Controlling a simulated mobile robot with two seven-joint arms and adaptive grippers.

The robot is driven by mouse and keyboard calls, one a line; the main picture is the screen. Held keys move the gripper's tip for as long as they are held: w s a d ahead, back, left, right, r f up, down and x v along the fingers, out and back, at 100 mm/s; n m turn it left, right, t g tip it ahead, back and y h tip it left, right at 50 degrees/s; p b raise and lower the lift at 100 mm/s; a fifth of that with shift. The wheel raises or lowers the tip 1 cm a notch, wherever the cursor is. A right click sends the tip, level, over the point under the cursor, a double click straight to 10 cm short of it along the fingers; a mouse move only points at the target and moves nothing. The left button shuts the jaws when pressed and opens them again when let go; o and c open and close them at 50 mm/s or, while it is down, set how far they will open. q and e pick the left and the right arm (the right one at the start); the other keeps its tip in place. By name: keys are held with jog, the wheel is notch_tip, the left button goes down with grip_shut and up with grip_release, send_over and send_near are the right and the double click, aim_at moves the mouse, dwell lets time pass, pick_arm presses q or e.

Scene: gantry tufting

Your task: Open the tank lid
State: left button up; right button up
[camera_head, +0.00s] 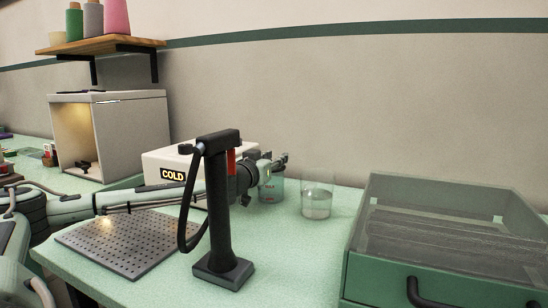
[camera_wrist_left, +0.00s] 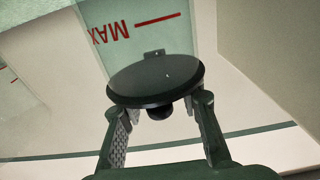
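The tank (camera_head: 270,190) is a clear vessel with a red mark, standing behind the black post in the head view. In the left wrist view, which looks upside down, its pale wall (camera_wrist_left: 118,22) carries a red MAX line. Its round dark lid (camera_wrist_left: 155,78) has a small knob (camera_wrist_left: 159,112) and sits at the tank's top end. My left gripper (camera_head: 277,163) is at the lid, partly hidden by the post. In the left wrist view its fingers (camera_wrist_left: 160,122) stand apart on either side of the knob, with gaps visible. My right gripper is not in view.
A black post (camera_head: 228,215) with a cable stands in front of my left arm. A beaker (camera_head: 317,200) stands right of the tank. A white COLD box (camera_head: 160,160) is behind, a perforated plate (camera_head: 130,243) front left, and a green clear-topped drawer unit (camera_head: 440,275) right.

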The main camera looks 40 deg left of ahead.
pick_arm(q)
jog(key=shift+c, duration=0.2)
grip_shut()
